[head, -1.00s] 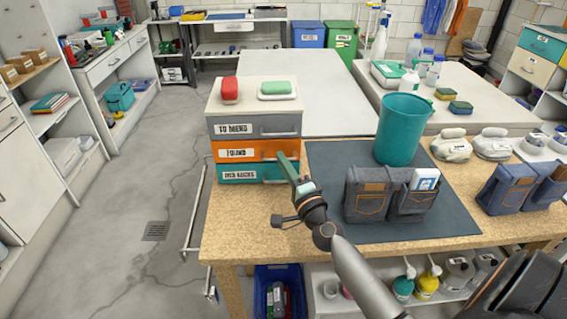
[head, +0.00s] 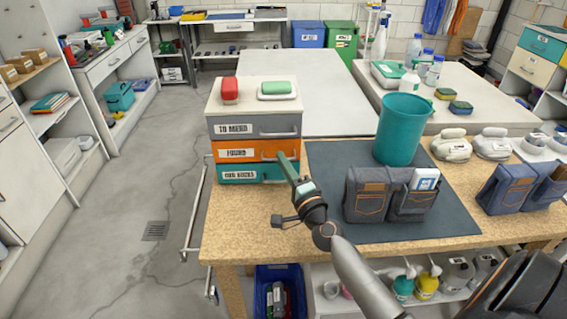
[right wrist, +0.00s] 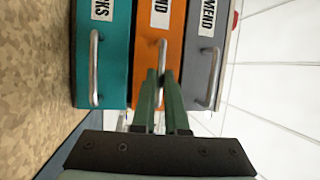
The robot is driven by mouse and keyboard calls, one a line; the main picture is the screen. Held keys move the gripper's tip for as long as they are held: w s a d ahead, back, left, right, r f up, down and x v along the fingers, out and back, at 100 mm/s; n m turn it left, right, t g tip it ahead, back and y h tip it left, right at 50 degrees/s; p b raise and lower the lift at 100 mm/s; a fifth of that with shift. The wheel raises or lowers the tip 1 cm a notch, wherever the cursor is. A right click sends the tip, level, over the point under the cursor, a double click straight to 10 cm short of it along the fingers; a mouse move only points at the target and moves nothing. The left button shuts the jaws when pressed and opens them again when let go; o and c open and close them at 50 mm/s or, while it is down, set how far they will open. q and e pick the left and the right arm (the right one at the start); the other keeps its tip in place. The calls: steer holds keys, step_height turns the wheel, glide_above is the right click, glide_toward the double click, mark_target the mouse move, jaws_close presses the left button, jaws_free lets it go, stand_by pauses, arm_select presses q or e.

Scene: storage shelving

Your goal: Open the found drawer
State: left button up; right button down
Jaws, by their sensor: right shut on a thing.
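A small three-drawer unit stands on the workbench, with a grey drawer (head: 256,128) on top, the orange found drawer (head: 255,145) in the middle and a teal drawer (head: 262,174) at the bottom. The found drawer's front is about flush with the others, so it looks closed. My right gripper (head: 283,160) is at the right end of that front. In the right wrist view, its green fingers (right wrist: 156,86) are shut on the metal handle (right wrist: 162,52) of the orange drawer (right wrist: 147,60). The fingers hide part of the handle. My left gripper is not in view.
A red item (head: 230,90) and a green item (head: 276,88) lie on top of the unit. A dark mat (head: 440,225) with denim pouches (head: 365,200) and a teal bin (head: 401,130) lies to the right. Bare bench (head: 240,225) is in front of the drawers.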

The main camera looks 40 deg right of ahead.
steer(key=s+a, duration=0.7)
steer(key=s, duration=0.4)
steer(key=shift+s, duration=0.25)
steer(key=shift+f, duration=0.1)
steer(key=c, duration=1.1)
jaws_free()
steer(key=shift+c, duration=0.2)
steer(key=shift+o, duration=1)
steer(key=shift+s, duration=0.1)
